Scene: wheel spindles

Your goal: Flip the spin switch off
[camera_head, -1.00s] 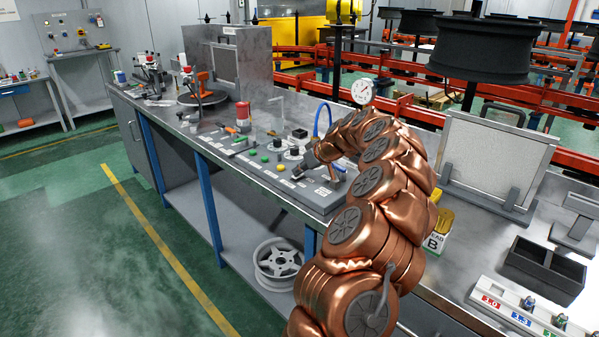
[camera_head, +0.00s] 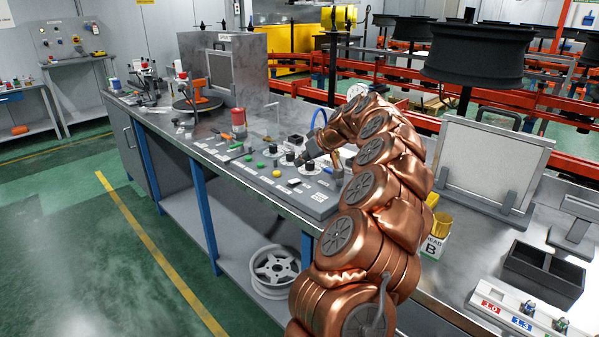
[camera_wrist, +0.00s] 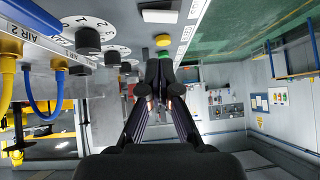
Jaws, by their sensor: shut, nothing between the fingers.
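The grey control panel (camera_head: 318,203) lies on the steel bench, with green and yellow buttons, black knobs on white dials and small labels. In the head view my arm hides part of the panel.
Blue and yellow hoses (camera_wrist: 40,100) show beside the dials. A wheel (camera_head: 275,270) lies on the lower shelf.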

